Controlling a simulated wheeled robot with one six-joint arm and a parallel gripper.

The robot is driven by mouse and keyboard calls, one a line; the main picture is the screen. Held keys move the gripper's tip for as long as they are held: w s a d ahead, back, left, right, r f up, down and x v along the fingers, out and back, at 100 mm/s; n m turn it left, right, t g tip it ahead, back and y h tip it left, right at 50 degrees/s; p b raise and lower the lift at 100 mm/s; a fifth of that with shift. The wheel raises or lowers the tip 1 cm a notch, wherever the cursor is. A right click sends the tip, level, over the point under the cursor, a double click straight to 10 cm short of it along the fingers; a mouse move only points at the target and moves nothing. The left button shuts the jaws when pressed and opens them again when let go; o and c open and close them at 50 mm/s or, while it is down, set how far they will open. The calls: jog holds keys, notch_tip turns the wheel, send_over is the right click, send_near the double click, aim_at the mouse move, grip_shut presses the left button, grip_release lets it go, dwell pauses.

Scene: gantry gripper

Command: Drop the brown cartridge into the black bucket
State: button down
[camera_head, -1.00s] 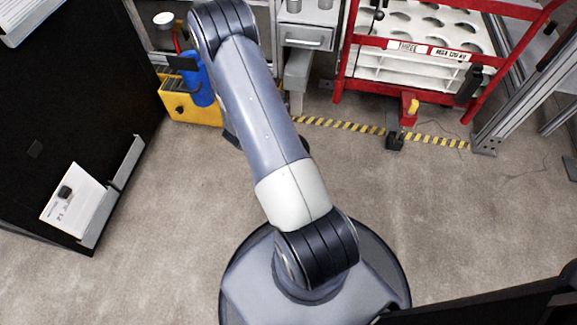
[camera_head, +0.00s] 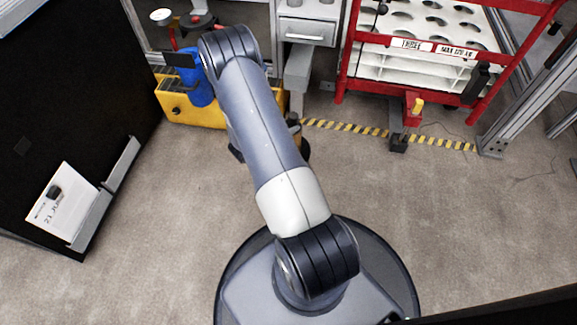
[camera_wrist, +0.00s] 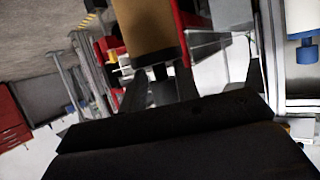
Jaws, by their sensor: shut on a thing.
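In the wrist view the brown cartridge (camera_wrist: 148,28) is at the top centre, and its upper end runs out of the picture. My gripper (camera_wrist: 158,78) is shut on its lower end, with one dark finger on each side. In the head view my arm covers the middle, and neither the cartridge nor the jaws can be made out. I cannot make out a black bucket in either view.
A yellow box (camera_head: 190,110) with a blue cylinder (camera_head: 198,84) stands behind my arm. A red-framed rack (camera_head: 436,58) is at the back right, by yellow-black floor tape (camera_head: 350,126). A black panel (camera_head: 60,100) fills the left. Floor beside my base is open.

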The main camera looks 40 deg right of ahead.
aim_at(290, 119)
jog(key=c, duration=1)
grip_release()
jog(key=p+v, duration=0.3)
jog(key=v, duration=0.8)
jog(key=shift+d+f, duration=0.1)
jog(key=d, duration=0.3)
jog(key=w+d, duration=0.1)
jog(key=d, duration=0.2)
jog(key=d+f, duration=0.1)
jog(key=d, duration=0.2)
jog(key=shift+w+d, duration=0.4)
jog(key=shift+r+p, duration=0.3)
jog(key=shift+r, duration=0.55)
